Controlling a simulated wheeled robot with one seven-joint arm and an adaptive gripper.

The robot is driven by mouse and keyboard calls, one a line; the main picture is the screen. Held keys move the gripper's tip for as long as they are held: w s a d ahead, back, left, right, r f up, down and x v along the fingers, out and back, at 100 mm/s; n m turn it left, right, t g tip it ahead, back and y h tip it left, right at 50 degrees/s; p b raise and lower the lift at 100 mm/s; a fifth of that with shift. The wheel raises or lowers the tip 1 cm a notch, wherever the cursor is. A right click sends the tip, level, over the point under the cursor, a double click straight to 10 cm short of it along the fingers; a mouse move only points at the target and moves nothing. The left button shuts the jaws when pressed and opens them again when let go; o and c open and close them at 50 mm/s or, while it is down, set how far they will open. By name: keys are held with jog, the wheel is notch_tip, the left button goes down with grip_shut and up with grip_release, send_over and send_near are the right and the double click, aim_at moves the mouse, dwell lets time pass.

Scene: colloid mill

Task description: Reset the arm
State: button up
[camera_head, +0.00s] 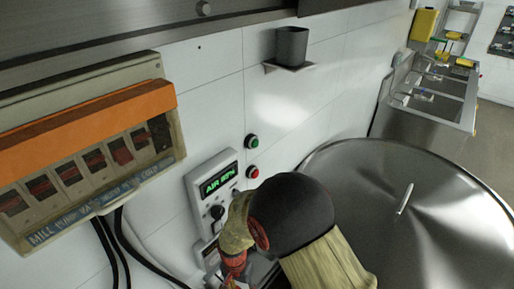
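My arm shows at the bottom centre, with a black rounded joint, tan sleeves and a red part. It is bent in front of the wall and the grey control unit (212,191), which has a green display reading about "AIR 80%". The arm covers the lower right part of that unit. My gripper's fingers cannot be made out; the arm's lower end runs down to the bottom edge of the picture.
A large round steel lid (430,220) with a handle lies right of my arm, close to it. A breaker box (90,150) with an orange cover hangs at left, cables below. Green (252,141) and red (252,172) buttons, a cup (291,46) on a shelf and a sink (425,95) also show.

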jog(key=s+d+r+n+t+b, duration=0.1)
jog(key=s+d+r+t, duration=0.1)
jog(key=d+r, duration=0.6)
jog(key=s+d+r+n+t+b, duration=0.1)
jog(key=s+d+r, duration=0.4)
jog(key=r, duration=0.9)
jog(key=s+d+r+n+t+b, duration=0.2)
jog(key=s+d+r+t+b, duration=0.1)
jog(key=d+r, duration=0.8)
jog(key=shift+s+d+r+t+y, duration=0.15)
jog(key=shift+s+r+t+y, duration=0.25)
jog(key=shift+s, duration=0.05)
jog(key=shift+w+d, duration=0.1)
jog(key=shift+d, duration=0.05)
jog(key=shift+c, duration=0.4)
